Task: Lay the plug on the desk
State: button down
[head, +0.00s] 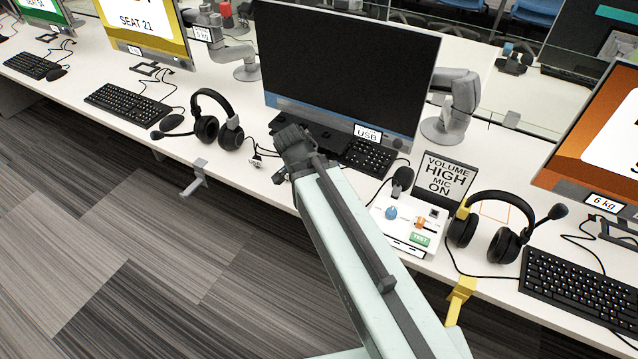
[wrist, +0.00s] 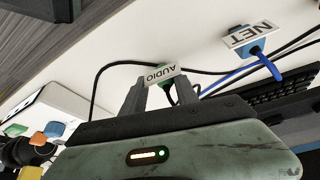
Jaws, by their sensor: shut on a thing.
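My gripper (wrist: 160,91) shows its two fingers in the wrist view, shut on the plug, which has green parts (wrist: 145,69) and a white AUDIO tag (wrist: 161,76). The fingers hide part of the plug. A black cable curves away from it over the white desk (wrist: 195,45). I cannot tell whether the plug touches the desk. In the head view my gripper (head: 291,150) is at the desk's front, before the dark monitor, and the plug cannot be clearly made out there.
A blue cable with a NET tag (wrist: 253,40) lies right of the plug. A keyboard (head: 368,156) is right of my gripper, a headset (head: 207,128) left. A control box (head: 405,222) and another headset (head: 492,228) stand further right. Bare desk shows around the plug.

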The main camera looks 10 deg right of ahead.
jog(key=shift+f, duration=0.1)
jog(key=c, duration=0.9)
grip_release()
jog(key=shift+o, duration=0.2)
jog(key=p+v, duration=0.7)
jog(key=v, duration=0.1)
notch_tip(320, 180, up, 6)
jog(key=p, duration=0.6)
jog(key=shift+w, duration=0.1)
